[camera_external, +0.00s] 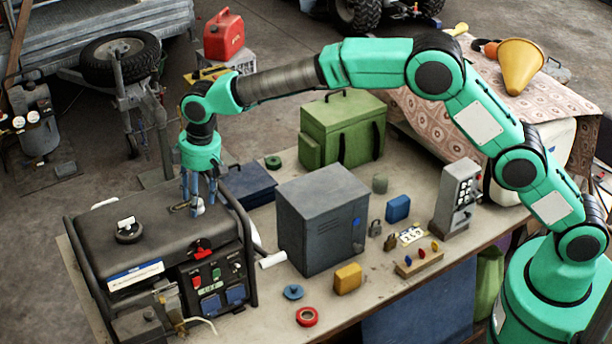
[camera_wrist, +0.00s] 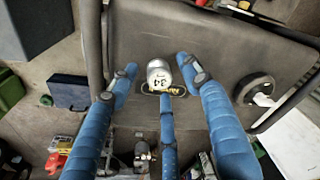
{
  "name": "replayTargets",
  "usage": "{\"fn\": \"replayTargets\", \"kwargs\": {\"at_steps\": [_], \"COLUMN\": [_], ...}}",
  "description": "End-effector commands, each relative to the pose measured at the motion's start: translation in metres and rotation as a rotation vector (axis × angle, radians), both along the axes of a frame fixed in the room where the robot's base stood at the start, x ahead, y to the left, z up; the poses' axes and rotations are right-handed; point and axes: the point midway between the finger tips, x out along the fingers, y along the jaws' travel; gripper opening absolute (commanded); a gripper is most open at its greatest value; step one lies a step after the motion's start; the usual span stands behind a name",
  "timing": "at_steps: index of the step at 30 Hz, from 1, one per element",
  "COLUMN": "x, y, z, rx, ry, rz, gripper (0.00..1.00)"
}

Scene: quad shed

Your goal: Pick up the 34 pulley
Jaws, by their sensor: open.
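The 34 pulley (camera_wrist: 158,73) shows in the wrist view as a small pale, rounded metal piece marked "34", with a yellowish part at its lower edge. It is over the dark top of the generator (camera_external: 150,225). My gripper (camera_external: 197,207) points down above the generator's far right part. In the wrist view its three blue fingers (camera_wrist: 160,82) are spread around the pulley, with the pulley between their tips. I see no clear grip on it. In the external view the fingers partly hide the pulley, and contact cannot be told.
The generator's tubular frame (camera_external: 240,225) rises close to my gripper on the right. A black filler cap (camera_external: 128,230) is on the generator top.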

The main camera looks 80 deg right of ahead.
Motion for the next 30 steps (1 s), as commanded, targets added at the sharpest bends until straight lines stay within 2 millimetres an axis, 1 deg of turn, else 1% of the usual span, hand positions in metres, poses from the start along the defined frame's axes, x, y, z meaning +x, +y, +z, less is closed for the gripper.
{"fn": "replayTargets", "kwargs": {"at_steps": [8, 9, 11, 12, 16, 25, 30], "x": [0.0000, 0.0000, 0.0000, 0.0000, 0.0000, 0.0001, 0.0003], "y": [-0.0001, -0.0001, -0.0001, -0.0001, -0.0001, -0.0001, 0.0000], "z": [0.0002, 0.0002, 0.0002, 0.0002, 0.0002, 0.0008, 0.0059], "rx": [0.000, 0.000, 0.000, 0.000, 0.000, 0.000, 0.000], "ry": [0.000, 0.000, 0.000, 0.000, 0.000, 0.000, -0.001], "rz": [0.000, 0.000, 0.000, 0.000, 0.000, 0.000, 0.000], "gripper": [0.48, 0.46, 0.34, 0.26, 0.00, 0.00, 0.00]}}
